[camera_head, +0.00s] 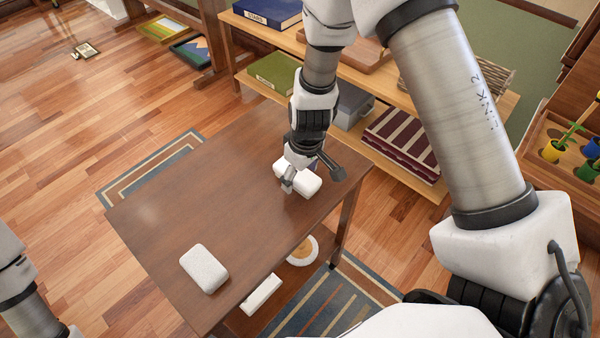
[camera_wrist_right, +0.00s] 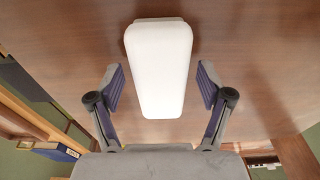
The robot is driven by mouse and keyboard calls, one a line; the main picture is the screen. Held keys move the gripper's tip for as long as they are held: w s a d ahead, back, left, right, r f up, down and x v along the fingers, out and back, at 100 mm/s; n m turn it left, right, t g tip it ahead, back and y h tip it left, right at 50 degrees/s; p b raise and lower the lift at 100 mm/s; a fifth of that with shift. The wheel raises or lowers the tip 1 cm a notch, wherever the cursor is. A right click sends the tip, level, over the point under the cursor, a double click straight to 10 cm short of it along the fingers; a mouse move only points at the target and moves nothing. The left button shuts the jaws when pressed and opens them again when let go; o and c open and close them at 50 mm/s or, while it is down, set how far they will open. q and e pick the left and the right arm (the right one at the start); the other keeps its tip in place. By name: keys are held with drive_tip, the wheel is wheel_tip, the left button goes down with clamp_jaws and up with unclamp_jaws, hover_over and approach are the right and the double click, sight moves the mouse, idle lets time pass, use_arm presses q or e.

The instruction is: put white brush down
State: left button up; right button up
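A white, rounded block, which looks like the white brush (camera_head: 309,181), is on the brown table near its far right edge. In the right wrist view the white brush (camera_wrist_right: 160,65) lies between the two fingers of my right gripper (camera_wrist_right: 160,88), with a visible gap on each side. My right gripper (camera_head: 314,174) is open around it, low over the tabletop. A similar white block (camera_head: 204,268) lies on the near left part of the table. My left arm shows at the lower left of the head view, but its gripper is out of frame.
The brown table (camera_head: 190,200) is bare between the two white blocks. A lower shelf holds another white block (camera_head: 261,294) and a round dish (camera_head: 302,250). A wooden shelf with books and boxes (camera_head: 402,140) stands behind the table. A plant tray (camera_head: 570,150) is at right.

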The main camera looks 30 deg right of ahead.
sight(304, 177)
drive_tip(key=shift+r+p, duration=0.3)
wheel_tip(304, 177, up, 12)
drive_tip(key=s+p, duration=0.1)
drive_tip(key=p, duration=0.2)
drive_tip(key=shift+s+d+f, duration=0.2)
drive_tip(key=shift+d, duration=0.05)
